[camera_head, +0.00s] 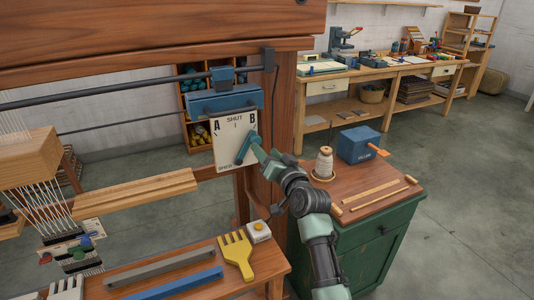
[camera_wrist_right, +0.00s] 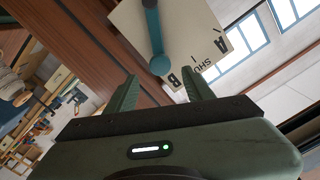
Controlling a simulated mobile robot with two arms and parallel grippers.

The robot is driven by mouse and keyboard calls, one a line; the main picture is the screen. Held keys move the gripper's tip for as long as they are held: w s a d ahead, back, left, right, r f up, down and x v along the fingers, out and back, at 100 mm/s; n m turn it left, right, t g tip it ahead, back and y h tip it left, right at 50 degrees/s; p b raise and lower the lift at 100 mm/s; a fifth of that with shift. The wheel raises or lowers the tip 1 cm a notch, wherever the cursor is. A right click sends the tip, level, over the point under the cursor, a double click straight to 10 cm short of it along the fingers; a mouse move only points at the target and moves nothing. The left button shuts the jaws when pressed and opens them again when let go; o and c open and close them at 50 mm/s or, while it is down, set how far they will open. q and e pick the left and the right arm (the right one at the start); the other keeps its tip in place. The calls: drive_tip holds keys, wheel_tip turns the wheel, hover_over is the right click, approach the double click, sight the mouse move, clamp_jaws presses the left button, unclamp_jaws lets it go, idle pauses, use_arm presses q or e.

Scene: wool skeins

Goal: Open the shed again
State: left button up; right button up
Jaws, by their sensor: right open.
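A cream plate (camera_head: 230,138) marked A, SHUT, B and SHED is fixed to the loom's wooden post. Its teal lever (camera_head: 245,147) slants up to the right, toward B. In the right wrist view the lever's round knob (camera_wrist_right: 160,65) lies close to the letter B. My right gripper (camera_head: 260,153) is beside the lever, its open fingers (camera_wrist_right: 161,92) pointing at the plate. The knob shows between and just beyond the fingertips; I cannot tell whether they touch it. The warp threads (camera_head: 50,205) hang below a wooden block (camera_head: 28,158) at the left. My left gripper is not seen.
A yellow comb (camera_head: 237,256), a blue bar (camera_head: 175,284) and a grey bar (camera_head: 160,268) lie on the front bench. A green cabinet (camera_head: 366,258) at right carries a thread cone (camera_head: 325,163) and a blue box (camera_head: 360,146). The post stands close behind the plate.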

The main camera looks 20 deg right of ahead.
drive_tip(key=shift+f, duration=0.1)
drive_tip(key=s+a+f+n+g+y, duration=0.1)
drive_tip(key=s+a+f+n+g, duration=0.25)
drive_tip(key=s+f, duration=0.65)
drive_tip(key=s+a+f+n+g, duration=0.2)
drive_tip(key=s+a+f+g, duration=0.15)
drive_tip(key=s+f, duration=0.6)
drive_tip(key=s+f+n+g+h, duration=0.1)
drive_tip(key=s+f+g, duration=0.25)
drive_tip(key=s, duration=0.85)
drive_tip(key=s+f+n+g, duration=0.15)
drive_tip(key=s+g, duration=0.25)
drive_tip(key=s, duration=0.9)
wheel_tip(320, 180, down, 27)
drive_tip(key=s+g, duration=0.1)
drive_tip(key=s, duration=0.1)
drive_tip(key=s+d+f+g, duration=0.1)
drive_tip(key=s+d+f, duration=0.1)
drive_tip(key=s+f, duration=1.4)
drive_tip(key=shift+s+d+h, duration=0.3)
drive_tip(key=shift+s, duration=0.05)
